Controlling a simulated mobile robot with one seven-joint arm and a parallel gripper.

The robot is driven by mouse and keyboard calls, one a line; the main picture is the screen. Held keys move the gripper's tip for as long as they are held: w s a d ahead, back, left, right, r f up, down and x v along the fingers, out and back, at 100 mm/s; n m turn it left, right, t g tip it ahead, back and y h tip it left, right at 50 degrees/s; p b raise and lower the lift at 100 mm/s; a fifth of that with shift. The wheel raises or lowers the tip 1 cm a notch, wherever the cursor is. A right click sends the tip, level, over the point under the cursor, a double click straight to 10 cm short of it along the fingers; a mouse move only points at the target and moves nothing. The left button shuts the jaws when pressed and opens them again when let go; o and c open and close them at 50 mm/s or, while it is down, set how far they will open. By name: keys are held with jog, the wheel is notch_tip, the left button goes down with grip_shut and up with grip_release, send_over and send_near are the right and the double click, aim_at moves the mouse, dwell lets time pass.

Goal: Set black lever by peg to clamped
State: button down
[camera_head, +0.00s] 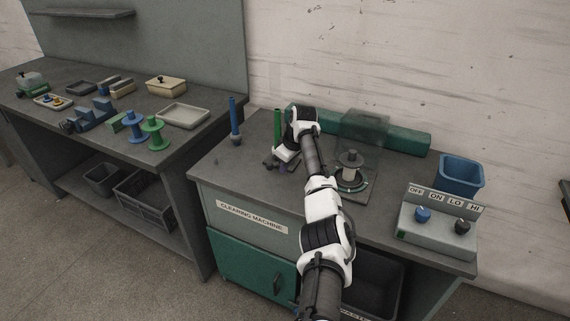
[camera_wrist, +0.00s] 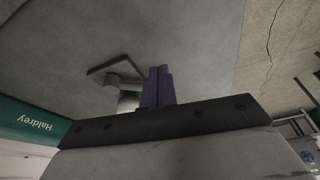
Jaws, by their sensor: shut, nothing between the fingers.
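My gripper (camera_head: 284,167) is over the clearing machine's top, beside the foot of the green peg (camera_head: 278,128). In the wrist view its two purple fingers (camera_wrist: 158,87) are together and empty. A small dark part (camera_head: 268,163), apparently the black lever, sits low by the green peg, just left of my gripper. In the wrist view a grey arm-like part with a dark angled edge (camera_wrist: 103,69) is left of the fingers; I cannot tell whether it is the lever or whether they touch. The lever's setting cannot be read.
A blue peg (camera_head: 235,118) stands left of the green one. To the right are a spindle with a clear guard (camera_head: 364,130), a control box with knobs (camera_head: 436,232) and a blue bin (camera_head: 460,176). A long green housing (camera_head: 400,139) runs behind. A cluttered bench (camera_head: 195,135) stands left.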

jog(key=b+v, duration=0.3)
jog(key=v, duration=0.7)
jog(key=shift+s, duration=0.3)
jog(key=shift+d, duration=0.15)
